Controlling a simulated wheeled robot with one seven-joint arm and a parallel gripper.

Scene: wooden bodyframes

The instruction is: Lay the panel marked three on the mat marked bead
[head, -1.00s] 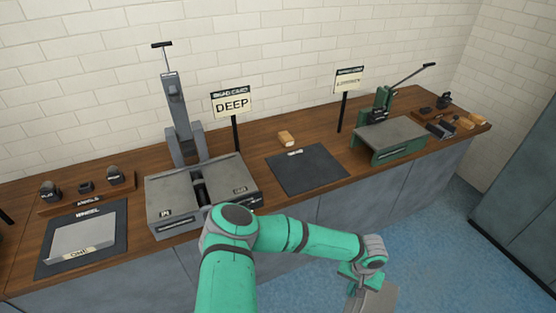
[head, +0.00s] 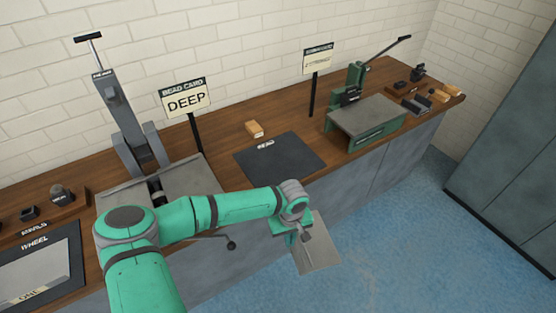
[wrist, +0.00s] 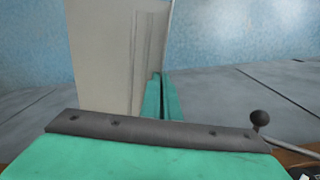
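My gripper (head: 303,238) is shut on a flat grey panel (head: 320,257), held in front of the bench, over the blue floor. In the wrist view the panel (wrist: 98,55) stands upright between the green fingers (wrist: 160,97). No number shows on its visible face, so I cannot tell which panel it is. The dark mat marked bead (head: 290,165) lies bare on the wooden bench, behind and above my gripper in the head view. Its white label is at its back left edge.
A grey machine (head: 120,115) with a tall lever stands left of the bead mat, and a green press (head: 365,120) right of it. A wooden block (head: 254,129) lies behind the mat. A panel marked one (head: 35,277) lies on the wheel mat (head: 70,240).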

